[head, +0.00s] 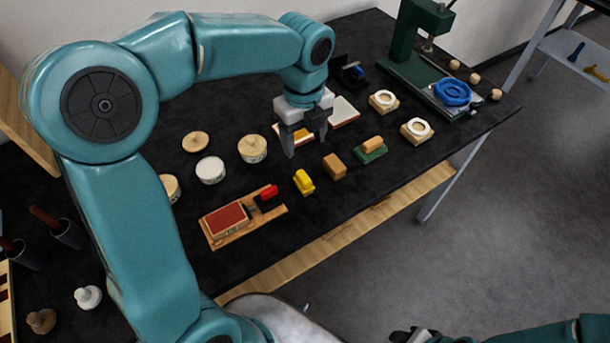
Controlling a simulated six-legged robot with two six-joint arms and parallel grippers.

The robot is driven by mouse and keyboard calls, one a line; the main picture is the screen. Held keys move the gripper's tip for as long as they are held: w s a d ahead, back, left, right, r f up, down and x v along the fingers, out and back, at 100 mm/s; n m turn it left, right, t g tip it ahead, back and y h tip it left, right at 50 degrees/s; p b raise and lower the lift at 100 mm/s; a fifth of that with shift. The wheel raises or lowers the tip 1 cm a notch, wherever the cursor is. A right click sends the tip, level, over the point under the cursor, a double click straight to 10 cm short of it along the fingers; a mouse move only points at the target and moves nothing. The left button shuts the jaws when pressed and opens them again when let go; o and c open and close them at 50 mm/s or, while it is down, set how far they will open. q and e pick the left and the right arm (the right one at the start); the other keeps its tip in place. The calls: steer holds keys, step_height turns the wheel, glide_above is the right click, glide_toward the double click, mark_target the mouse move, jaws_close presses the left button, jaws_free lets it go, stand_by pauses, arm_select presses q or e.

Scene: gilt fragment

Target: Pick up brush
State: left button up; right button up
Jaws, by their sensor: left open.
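My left gripper (306,144) points down over the middle of the dark table, open and with nothing seen between its fingers. It stands in front of a flat, pale open booklet or case (343,111) with a golden patch, and hides part of it. I cannot tell for certain which thing is the brush. Reddish handles (45,216) rise from dark cups at the far left, behind my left arm. A small wooden-topped piece with a green base (372,147) lies right of the gripper. My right gripper (412,335) shows only partly at the bottom edge, well off the table.
A yellow piece (304,182), a tan block (334,166) and a wooden board with a red pad (228,218) lie near the front edge. Round lidded pots (253,148) stand left of the gripper. A green press (422,55) and blue ring (453,92) are at back right.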

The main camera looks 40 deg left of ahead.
mark_target(304, 177)
arm_select(q)
step_height(304, 177, down, 9)
steer(key=shift+s, duration=0.1)
steer(key=shift+f, duration=0.25)
step_height(304, 177, down, 5)
steer(key=shift+r, duration=0.15)
steer(key=shift+a+f, duration=0.15)
steer(key=shift+f, duration=0.2)
steer(key=c, duration=1.1)
